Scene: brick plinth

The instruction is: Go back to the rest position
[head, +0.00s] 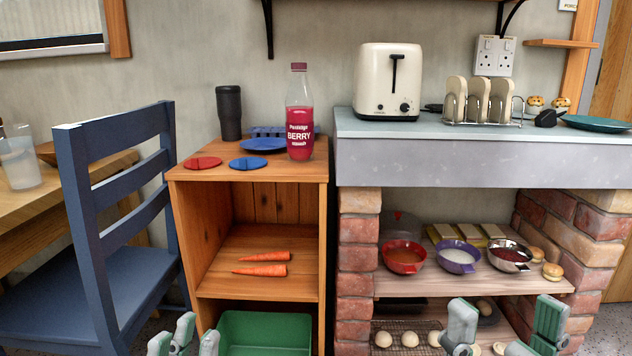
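My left gripper (184,341) shows at the bottom edge, in front of the lower left of the wooden cabinet. Its grey-green fingers stand apart with nothing between them; the rest of it is cut off by the frame. My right gripper (505,328) shows at the bottom right, in front of the brick plinth's lower shelf. Its fingers are wide apart and nothing is held between them. Both arms are mostly out of view below.
The wooden cabinet (180,225) holds carrots (262,270) and a green bin (265,328), with a berry bottle (299,120) on top. A blue chair (85,200) stands left. The plinth's grey slab (450,165) carries a toaster (387,80); bowls (404,258) sit below.

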